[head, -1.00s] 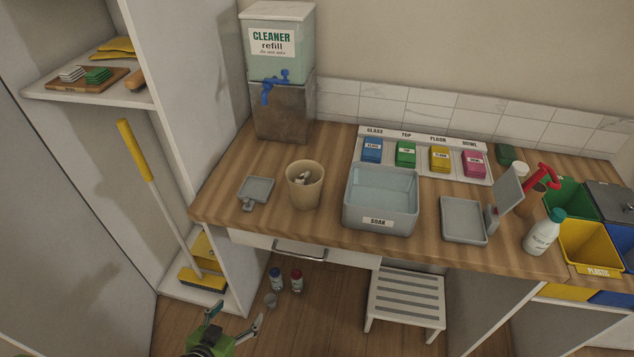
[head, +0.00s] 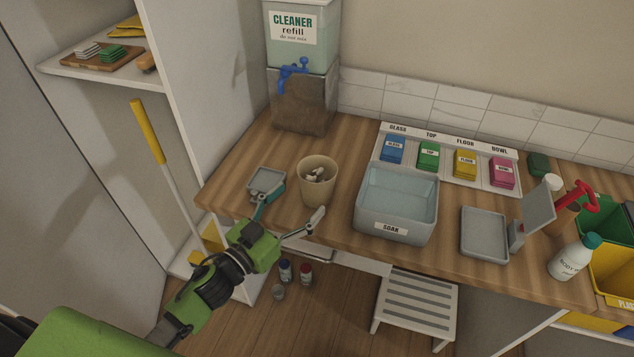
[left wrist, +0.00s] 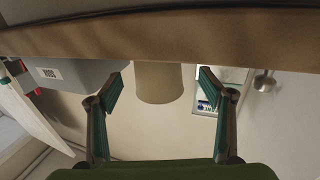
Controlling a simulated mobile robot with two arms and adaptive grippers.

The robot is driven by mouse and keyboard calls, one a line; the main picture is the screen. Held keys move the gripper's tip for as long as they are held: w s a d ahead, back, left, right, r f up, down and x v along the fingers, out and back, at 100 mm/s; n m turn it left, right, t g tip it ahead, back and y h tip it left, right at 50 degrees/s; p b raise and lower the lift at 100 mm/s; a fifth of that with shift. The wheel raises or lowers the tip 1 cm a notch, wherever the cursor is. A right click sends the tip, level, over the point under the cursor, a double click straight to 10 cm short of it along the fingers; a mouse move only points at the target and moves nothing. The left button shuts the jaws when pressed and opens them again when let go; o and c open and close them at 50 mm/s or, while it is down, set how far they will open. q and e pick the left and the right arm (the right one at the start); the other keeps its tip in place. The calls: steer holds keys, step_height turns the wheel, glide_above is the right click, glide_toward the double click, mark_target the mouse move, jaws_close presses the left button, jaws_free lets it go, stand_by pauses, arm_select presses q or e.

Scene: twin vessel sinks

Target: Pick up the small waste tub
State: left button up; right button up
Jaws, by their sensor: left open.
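The small waste tub (head: 318,192) is a beige, open-topped tub with some pale bits of waste inside. It stands upright near the front edge of the wooden counter, left of the grey SOAK basin. My left gripper (head: 291,207) is open and empty, in front of the tub with its fingers spread toward it. In the left wrist view, which is upside down, the tub (left wrist: 159,84) shows between and beyond the two open fingers (left wrist: 160,90). No finger visibly touches it. My right gripper is not in view.
A small grey pan (head: 268,180) lies left of the tub, partly behind a left fingertip. The SOAK basin (head: 396,232) stands close on the right. The cleaner dispenser (head: 300,98) is behind. The counter between dispenser and tub is clear. A step stool (head: 415,305) stands below.

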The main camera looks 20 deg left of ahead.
mark_target(307, 194)
arm_select(q)
steer(key=shift+x, duration=1.05)
steer(key=shift+w+d, duration=0.3)
steer(key=shift+w, duration=0.15)
steer(key=p+x, duration=0.1)
steer(key=x, duration=0.3)
steer(key=shift+w+d+f, duration=0.1)
steer(key=shift+w+d, duration=0.05)
steer(key=shift+d, duration=0.05)
steer(key=c, duration=1.2)
